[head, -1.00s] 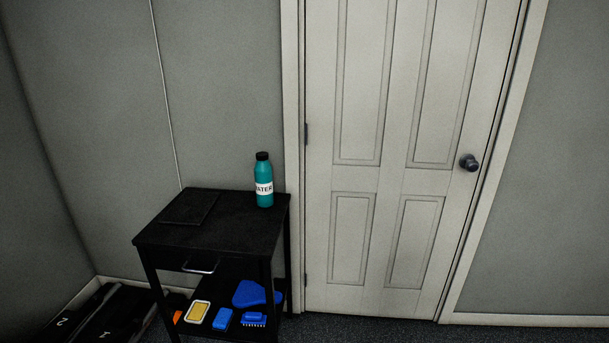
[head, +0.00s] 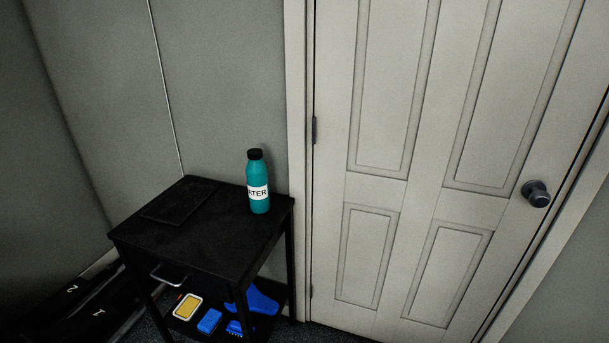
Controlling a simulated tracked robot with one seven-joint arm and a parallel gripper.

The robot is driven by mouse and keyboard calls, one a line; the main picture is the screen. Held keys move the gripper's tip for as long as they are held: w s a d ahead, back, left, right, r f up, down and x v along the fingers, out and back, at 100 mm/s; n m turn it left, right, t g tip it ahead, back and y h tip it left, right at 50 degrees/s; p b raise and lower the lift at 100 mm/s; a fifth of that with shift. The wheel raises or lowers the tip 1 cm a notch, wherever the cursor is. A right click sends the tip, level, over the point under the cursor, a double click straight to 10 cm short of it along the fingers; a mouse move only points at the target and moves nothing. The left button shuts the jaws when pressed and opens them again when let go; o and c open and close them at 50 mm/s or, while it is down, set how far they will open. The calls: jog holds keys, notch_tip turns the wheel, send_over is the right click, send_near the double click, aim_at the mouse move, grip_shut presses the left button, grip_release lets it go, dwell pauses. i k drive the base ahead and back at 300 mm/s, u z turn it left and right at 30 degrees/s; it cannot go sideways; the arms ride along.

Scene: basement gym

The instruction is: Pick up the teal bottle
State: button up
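The teal bottle (head: 259,203) stands upright on the black side table (head: 190,242), near its back right corner. It has a black cap and a white label on which "ATER" can be read. Nothing touches the bottle apart from the tabletop. My gripper is not in view.
A flat black pad (head: 180,201) lies on the tabletop, left of the bottle. The lower shelf holds a yellow sponge (head: 187,306), a blue brush (head: 236,328) and other blue items. A closed white door (head: 400,195) is to the right. Black numbered boxes (head: 85,312) lie at lower left.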

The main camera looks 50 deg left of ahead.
aim_at(256, 170)
jog(key=z, duration=0.15)
jog(key=i, duration=0.25)
jog(key=u, duration=2.9)
jog(key=i, duration=1)
jog(key=z, duration=0.25)
jog(key=k, duration=0.9)
jog(key=u, duration=0.2)
jog(key=i, duration=0.4)
